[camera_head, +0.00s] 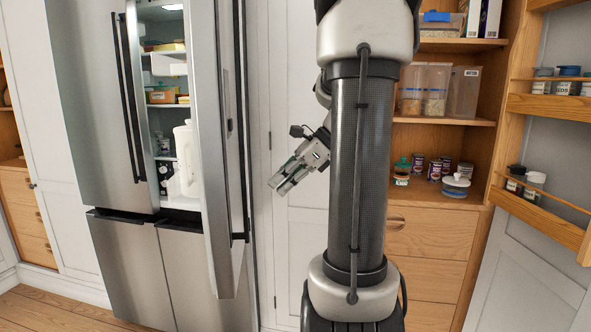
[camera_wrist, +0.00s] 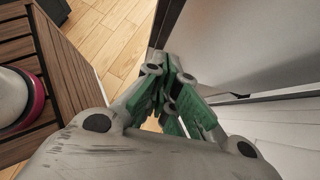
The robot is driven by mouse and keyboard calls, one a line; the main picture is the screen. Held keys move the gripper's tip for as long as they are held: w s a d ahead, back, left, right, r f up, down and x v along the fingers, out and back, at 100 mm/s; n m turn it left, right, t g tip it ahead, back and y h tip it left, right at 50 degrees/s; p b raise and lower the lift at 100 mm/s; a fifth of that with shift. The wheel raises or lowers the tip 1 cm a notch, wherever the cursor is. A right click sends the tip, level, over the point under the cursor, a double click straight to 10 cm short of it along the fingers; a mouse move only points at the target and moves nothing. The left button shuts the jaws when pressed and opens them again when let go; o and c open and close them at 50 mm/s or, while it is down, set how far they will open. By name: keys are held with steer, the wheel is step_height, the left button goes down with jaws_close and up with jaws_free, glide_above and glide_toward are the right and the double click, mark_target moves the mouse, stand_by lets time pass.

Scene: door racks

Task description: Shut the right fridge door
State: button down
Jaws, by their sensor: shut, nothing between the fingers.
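The right fridge door (camera_head: 207,130) stands open in the head view, swung out toward me and seen nearly edge-on. Its long black handle (camera_head: 240,110) is on the side facing right. The fridge interior (camera_head: 162,95) shows to the left of the door. The left fridge door (camera_head: 88,100) is shut. My gripper (camera_head: 276,187) is to the right of the open door, apart from the handle in the picture. Its green fingers are together and empty in the wrist view (camera_wrist: 172,102). A grey panel (camera_wrist: 240,45) is beside them there; I cannot tell whether it is the door.
A white jug (camera_head: 186,160) and food packs sit inside the fridge. Wooden shelves (camera_head: 448,120) with containers and drawers are on the right. An open cupboard door with racks (camera_head: 550,105) is at the far right. Wooden floor (camera_head: 50,312) lies free at the lower left.

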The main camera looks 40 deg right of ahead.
steer(key=shift+w+a+f, duration=0.25)
steer(key=shift+w+a, duration=0.5)
steer(key=shift+a, duration=0.25)
steer(key=shift+w+a+f, duration=0.2)
steer(key=shift+w+a, duration=0.5)
steer(key=shift+a, duration=0.3)
steer(key=shift+a, duration=0.1)
